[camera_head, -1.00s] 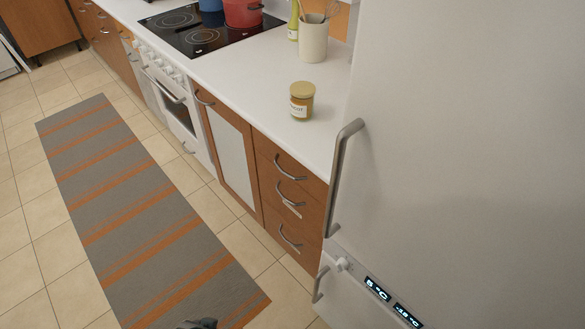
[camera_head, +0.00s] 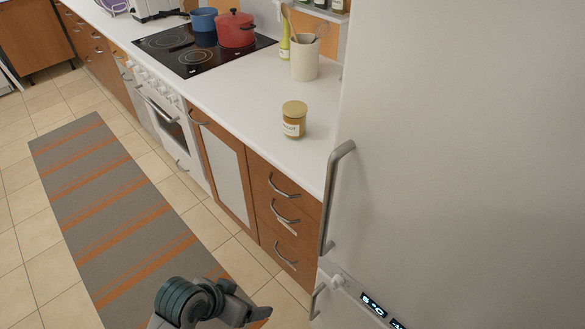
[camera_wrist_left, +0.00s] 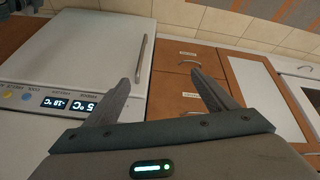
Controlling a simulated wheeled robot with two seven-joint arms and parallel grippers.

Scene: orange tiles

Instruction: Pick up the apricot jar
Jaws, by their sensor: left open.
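The apricot jar (camera_head: 294,120) stands upright on the white counter, left of the fridge. It has a tan lid and a white label with partly legible lettering. My left gripper (camera_head: 262,312) is low at the bottom of the head view, in front of the drawers and well below and apart from the jar. In the left wrist view its two fingers (camera_wrist_left: 162,88) are spread with nothing between them; the drawers and fridge show beyond. The jar is not visible in the wrist view. My right gripper is not in view.
The white fridge (camera_head: 450,150) with its long handle (camera_head: 336,195) fills the right side. A utensil holder (camera_head: 305,60) stands behind the jar. The counter (camera_head: 240,88) left of the jar is clear.

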